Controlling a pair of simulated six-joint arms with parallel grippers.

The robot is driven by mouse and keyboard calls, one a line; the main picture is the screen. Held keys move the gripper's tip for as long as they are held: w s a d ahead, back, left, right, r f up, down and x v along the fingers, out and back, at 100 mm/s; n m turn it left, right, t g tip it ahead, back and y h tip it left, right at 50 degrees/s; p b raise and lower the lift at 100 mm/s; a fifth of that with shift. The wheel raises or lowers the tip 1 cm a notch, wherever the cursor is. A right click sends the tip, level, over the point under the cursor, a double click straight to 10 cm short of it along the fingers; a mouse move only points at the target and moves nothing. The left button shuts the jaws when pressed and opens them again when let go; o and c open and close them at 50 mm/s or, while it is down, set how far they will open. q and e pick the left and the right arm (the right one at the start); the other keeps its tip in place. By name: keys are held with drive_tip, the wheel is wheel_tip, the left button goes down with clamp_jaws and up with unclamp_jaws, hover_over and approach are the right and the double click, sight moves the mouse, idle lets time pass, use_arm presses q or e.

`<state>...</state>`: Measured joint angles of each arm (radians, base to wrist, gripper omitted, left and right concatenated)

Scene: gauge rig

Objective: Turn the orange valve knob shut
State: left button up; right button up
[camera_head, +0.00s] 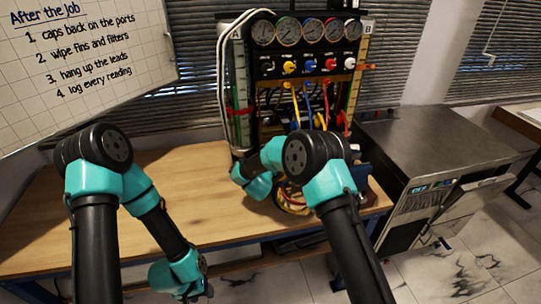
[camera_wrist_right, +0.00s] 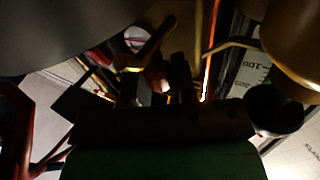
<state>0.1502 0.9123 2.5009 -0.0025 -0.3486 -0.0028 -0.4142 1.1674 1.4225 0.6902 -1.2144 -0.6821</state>
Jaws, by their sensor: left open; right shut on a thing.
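The gauge rig (camera_head: 305,65) stands at the back of the bench, with a row of dials and coloured knobs. A small orange knob (camera_head: 370,67) sticks out at its right side; I cannot tell if it is the valve knob. My right arm reaches to the rig's lower left, and its gripper is hidden in the head view. In the right wrist view, my right gripper (camera_wrist_right: 160,88) is shut on a small pale pinkish thing that is too dark to identify. My left gripper (camera_head: 204,290) is open, low in front of the bench, away from the rig.
The wooden bench (camera_head: 190,190) is clear on its left. Coloured hoses (camera_head: 308,105) hang on the rig's front, with a coil (camera_head: 292,205) below. A grey metal cabinet (camera_head: 435,135) stands to the right. A whiteboard (camera_head: 85,60) hangs at the upper left.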

drive_tip(key=shift+h, duration=0.3)
drive_tip(key=o, duration=0.9)
drive_tip(key=v, duration=1.7)
drive_tip(key=shift+s, duration=0.25)
drive_tip(key=shift+r, duration=0.15)
